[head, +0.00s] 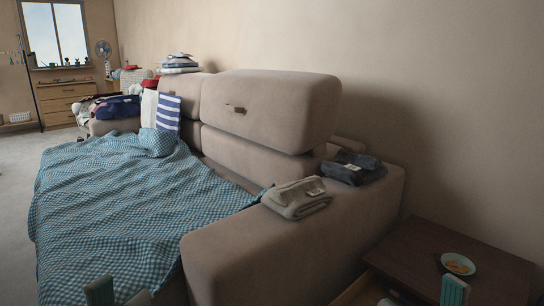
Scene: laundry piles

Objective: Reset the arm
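My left gripper (120,296) shows only at the bottom edge, in front of the checked blanket. A teal finger stands on its left and a greyish tip on its right, with a gap between them, and nothing shows held. My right gripper (421,297) shows at the bottom right, over the wooden side table (420,247). Its teal right finger stands well apart from a pale tip on its left, and nothing shows held. The rest of both grippers and both arms is cut off below the picture.
A beige sofa (240,255) fills the middle, with a teal checked blanket (130,210) over its seat. Folded grey (296,198) and dark blue (353,168) clothes lie on its armrest. A small bowl (458,264) is on the side table. Carpet (18,160) is clear at left.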

